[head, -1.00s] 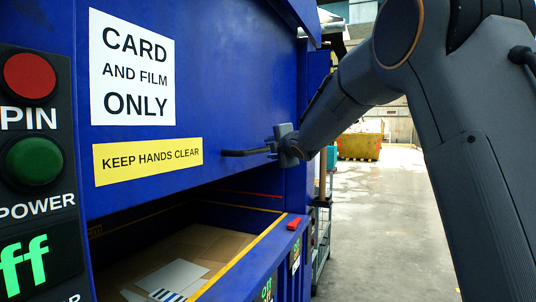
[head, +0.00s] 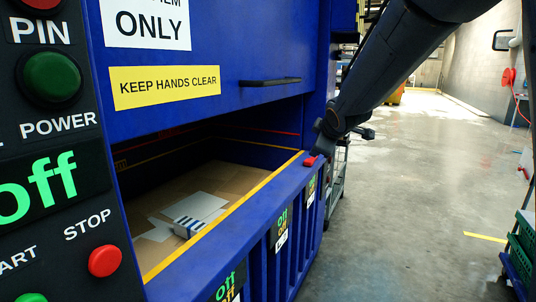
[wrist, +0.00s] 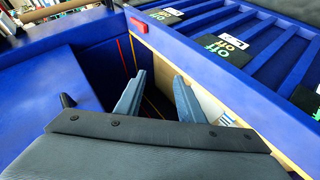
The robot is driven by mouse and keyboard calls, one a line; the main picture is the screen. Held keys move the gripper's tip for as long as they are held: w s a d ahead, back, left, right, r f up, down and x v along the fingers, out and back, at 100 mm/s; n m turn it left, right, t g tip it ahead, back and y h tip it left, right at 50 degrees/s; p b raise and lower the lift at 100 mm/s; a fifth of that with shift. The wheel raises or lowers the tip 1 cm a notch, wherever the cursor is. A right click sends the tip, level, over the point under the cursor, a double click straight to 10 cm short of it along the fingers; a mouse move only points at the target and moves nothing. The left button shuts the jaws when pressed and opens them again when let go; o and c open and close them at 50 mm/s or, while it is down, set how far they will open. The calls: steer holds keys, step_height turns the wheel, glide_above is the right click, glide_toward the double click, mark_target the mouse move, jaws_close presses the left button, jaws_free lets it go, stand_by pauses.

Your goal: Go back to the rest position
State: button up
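My gripper (head: 350,127) is at the end of my dark grey arm, just right of the blue machine's front corner in the head view. In the wrist view my gripper (wrist: 160,82) shows two grey-blue fingers spread apart with nothing between them. The black bar handle (head: 270,82) on the blue hatch (head: 235,40) is free of the gripper, which is to the right of it. Below the hatch the machine's bay is open at the top, with flat cardboard (head: 165,200) and a striped white box (head: 199,212) inside.
A red latch (head: 310,160) sits on the bay's front rim. A control panel (head: 50,150) with red and green buttons stands close at left. A wire rack (head: 338,172) is beyond the machine. Open concrete floor (head: 420,190) lies to the right; green crates (head: 522,250) stand at the right edge.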

steer(key=s+d+f+m+g, duration=0.1)
steer(key=s+f+m+g, duration=0.2)
steer(key=s+f, duration=0.4)
steer(key=s+d+f+m+g+b, duration=0.1)
steer(key=s+f+m+g, duration=0.2)
steer(key=s, duration=1.3)
steer(key=s+d+f+m+g, duration=0.1)
steer(key=s+f+m+g, duration=0.2)
steer(key=s+f+m, duration=0.4)
steer(key=s+f, duration=0.5)
steer(key=f, duration=0.1)
steer(key=shift+s+d+g+h, duration=0.15)
steer(key=shift+s+g+h, duration=0.2)
steer(key=shift+g+h, duration=0.05)
